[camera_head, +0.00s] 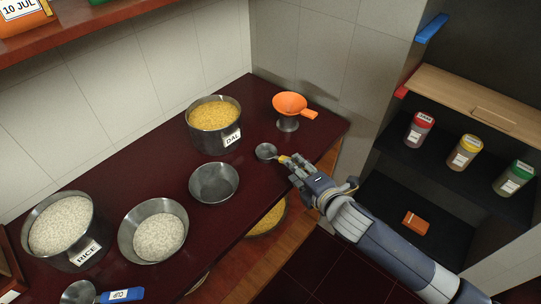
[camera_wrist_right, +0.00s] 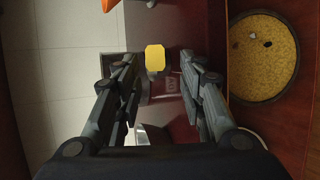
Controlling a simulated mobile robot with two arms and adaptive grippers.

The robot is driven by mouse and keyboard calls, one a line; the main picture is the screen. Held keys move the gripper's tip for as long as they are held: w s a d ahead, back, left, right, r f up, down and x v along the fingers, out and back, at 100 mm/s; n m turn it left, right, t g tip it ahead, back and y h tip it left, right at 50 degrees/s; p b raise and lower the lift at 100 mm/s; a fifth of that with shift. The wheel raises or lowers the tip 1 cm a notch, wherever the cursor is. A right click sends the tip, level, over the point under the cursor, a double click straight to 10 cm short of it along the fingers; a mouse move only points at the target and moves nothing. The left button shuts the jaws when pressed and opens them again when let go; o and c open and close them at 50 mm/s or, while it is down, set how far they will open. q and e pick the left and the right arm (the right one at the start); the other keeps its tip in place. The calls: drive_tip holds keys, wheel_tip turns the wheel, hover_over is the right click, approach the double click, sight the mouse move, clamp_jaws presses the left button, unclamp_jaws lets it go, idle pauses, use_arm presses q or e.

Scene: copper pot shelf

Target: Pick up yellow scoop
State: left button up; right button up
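The yellow scoop has a round metal bowl (camera_head: 266,151) and a yellow handle (camera_head: 284,159). It is on the dark red counter, in front of the dal pot. My right gripper (camera_head: 294,164) reaches in from the right, with its fingers at the handle. In the wrist view the end of the yellow handle (camera_wrist_right: 155,58) shows between the two spread fingers of my right gripper (camera_wrist_right: 158,62), with a gap on each side. Whether the fingers touch it elsewhere is hidden. My left gripper is not in view.
The dal pot (camera_head: 214,124) and an orange funnel (camera_head: 290,104) on a metal cup stand behind the scoop. An empty metal bowl (camera_head: 214,183) is to the left. A rice pot (camera_head: 62,228), rice bowl (camera_head: 154,229) and blue-handled scoop (camera_head: 121,295) are farther left. Jars (camera_head: 465,152) stand on a shelf at right.

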sight(281, 158)
drive_tip(key=shift+p+x, duration=0.55)
drive_tip(key=shift+x, duration=2.6)
drive_tip(key=shift+s+a, duration=0.1)
drive_tip(key=shift+a, duration=0.05)
drive_tip(key=shift+r, duration=0.1)
clamp_jaws()
